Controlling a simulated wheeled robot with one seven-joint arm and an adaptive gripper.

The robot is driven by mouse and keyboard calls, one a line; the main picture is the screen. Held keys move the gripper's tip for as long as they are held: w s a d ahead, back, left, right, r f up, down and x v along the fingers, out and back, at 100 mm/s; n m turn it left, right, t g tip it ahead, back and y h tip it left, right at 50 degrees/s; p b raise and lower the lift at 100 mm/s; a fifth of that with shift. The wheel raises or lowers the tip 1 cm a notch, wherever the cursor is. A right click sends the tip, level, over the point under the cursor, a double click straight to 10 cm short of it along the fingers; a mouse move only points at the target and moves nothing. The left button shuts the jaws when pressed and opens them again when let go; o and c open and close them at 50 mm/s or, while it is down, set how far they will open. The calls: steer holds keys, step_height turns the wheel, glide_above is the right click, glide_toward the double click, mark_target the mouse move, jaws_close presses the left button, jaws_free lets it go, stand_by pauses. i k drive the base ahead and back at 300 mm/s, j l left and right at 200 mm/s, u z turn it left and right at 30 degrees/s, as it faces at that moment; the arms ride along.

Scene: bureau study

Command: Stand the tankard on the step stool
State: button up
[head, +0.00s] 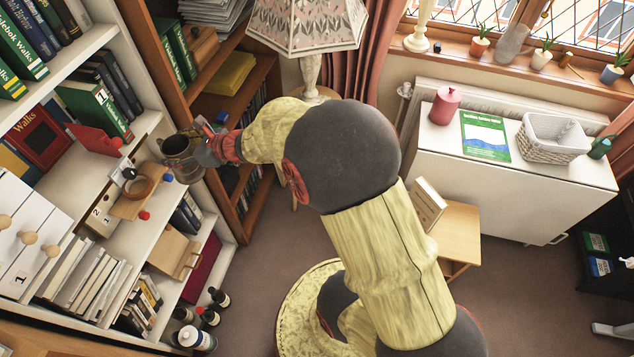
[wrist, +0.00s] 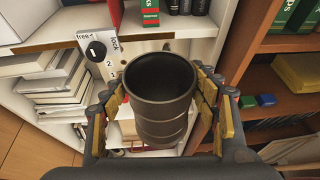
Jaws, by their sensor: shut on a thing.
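The dark metal tankard (head: 180,160) is at the front of the white bookcase in the head view. My gripper (head: 206,150) reaches it from the right and is shut on it. In the wrist view the tankard (wrist: 160,112) stands between the fingers of my gripper (wrist: 160,104), its open mouth toward the camera and seemingly empty. I cannot tell whether its base touches anything. A pale wooden step stool (head: 458,232) stands on the floor in front of the white cabinet, right of my arm, which partly hides it.
Bottles (head: 208,318) stand on the floor. The white cabinet (head: 480,185) is behind the stool. Carpet is open around my base.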

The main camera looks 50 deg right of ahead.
mark_target(461, 225)
steer(key=z, duration=1.75)
steer(key=i+z, duration=0.1)
steer(key=z, duration=0.35)
steer(key=i+j+z, duration=0.1)
steer(key=z, duration=0.3)
steer(key=j+z, duration=0.2)
steer(key=z, duration=0.25)
steer(key=i+j+z, duration=0.1)
steer(key=z, duration=0.35)
steer(key=j, duration=0.6)
steer(key=i+z, duration=0.05)
